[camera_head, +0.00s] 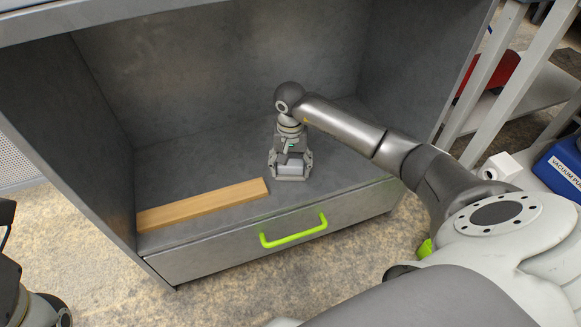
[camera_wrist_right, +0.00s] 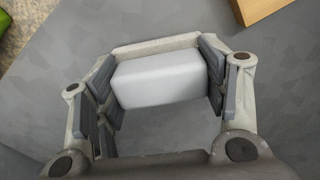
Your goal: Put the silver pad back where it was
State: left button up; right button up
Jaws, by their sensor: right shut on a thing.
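The silver pad (camera_wrist_right: 160,80) is a small pale grey block with rounded edges. In the right wrist view it sits between the two fingers of my right gripper (camera_wrist_right: 160,88), which is shut on it. In the head view my right gripper (camera_head: 291,166) points down inside the grey cabinet, close to its shelf, and the pad (camera_head: 291,164) shows only in part between the fingers. I cannot tell whether the pad touches the shelf. Of my left arm only a part shows at the lower left edge of the head view; its gripper is not visible.
A wooden board (camera_head: 203,205) lies on the shelf (camera_head: 215,165) to the left of my right gripper. A drawer with a green handle (camera_head: 293,231) is below. The cabinet's side walls bound the space. A blue box (camera_head: 563,168) stands outside at right.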

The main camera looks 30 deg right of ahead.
jog(key=o, duration=1.2)
